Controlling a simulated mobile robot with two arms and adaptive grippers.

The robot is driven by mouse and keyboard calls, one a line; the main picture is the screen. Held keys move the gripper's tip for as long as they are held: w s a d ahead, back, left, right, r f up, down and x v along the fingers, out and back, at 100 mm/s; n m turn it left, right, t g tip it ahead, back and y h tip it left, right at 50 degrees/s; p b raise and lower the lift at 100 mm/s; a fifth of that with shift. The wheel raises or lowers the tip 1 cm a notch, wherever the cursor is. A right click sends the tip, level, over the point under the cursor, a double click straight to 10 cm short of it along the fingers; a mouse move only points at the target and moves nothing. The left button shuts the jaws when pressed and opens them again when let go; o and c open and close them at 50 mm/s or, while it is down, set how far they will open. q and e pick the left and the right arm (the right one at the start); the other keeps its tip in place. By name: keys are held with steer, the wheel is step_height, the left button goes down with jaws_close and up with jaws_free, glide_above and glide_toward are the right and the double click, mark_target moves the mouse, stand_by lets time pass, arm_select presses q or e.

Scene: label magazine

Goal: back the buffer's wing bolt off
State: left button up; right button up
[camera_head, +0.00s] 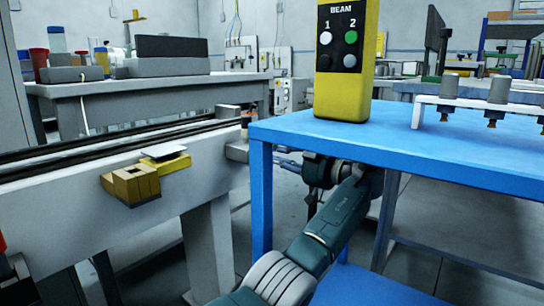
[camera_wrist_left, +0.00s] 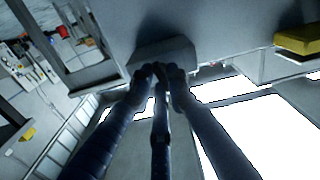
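In the head view my left arm comes up from the bottom. Its gripper (camera_head: 280,160) points left behind the blue table's corner leg, at the end of the grey rail. A grey block (camera_head: 237,150), which looks like the buffer, sits at that rail end. In the left wrist view the dark fingers of the gripper (camera_wrist_left: 163,75) come together at a grey block (camera_wrist_left: 165,53). The tips are at its edge. The wing bolt is not clearly distinguishable; the fingers cover that spot, and I cannot tell whether they grip it. My right gripper is out of view.
The blue table (camera_head: 420,150) stands close above my forearm and carries a yellow button box (camera_head: 345,95) and a white rack (camera_head: 470,103). A yellow bracket (camera_head: 132,185) juts from the side of the rail (camera_head: 60,205). Behind is a cluttered bench (camera_head: 150,85).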

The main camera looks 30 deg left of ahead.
arm_select(q)
steer(key=o, duration=0.4)
steer(key=shift+d+f, duration=0.1)
steer(key=shift+d, duration=0.1)
steer(key=d, duration=1.1)
steer(key=shift+s+d, duration=0.4)
